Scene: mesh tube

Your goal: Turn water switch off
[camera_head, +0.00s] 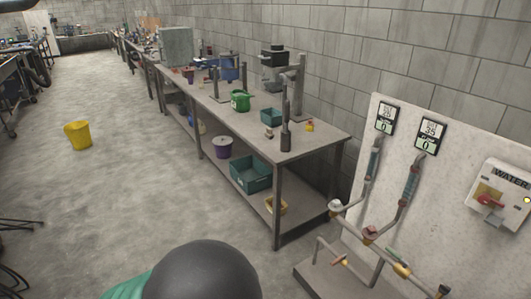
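The water switch box (505,195) is at the right edge, mounted on a pale upright panel (440,190). It is white, labelled "WATER", and partly cut off by the picture's edge. A red knob (490,201) sits on its yellow plate, and a small yellow lamp (527,200) shows at its right. The knob's exact setting is too small to tell. Two gauges, the left one (385,118) and the right one (430,135), each show a 0 on the lower display. Neither of my grippers is in view.
Pipes with valves (370,235) stand before the panel on a low base (340,285). A long workbench (310,140) with tools and bins runs along the block wall. A yellow bucket (78,136) stands on the open floor at left. A dark rounded shape (205,270) fills the bottom centre.

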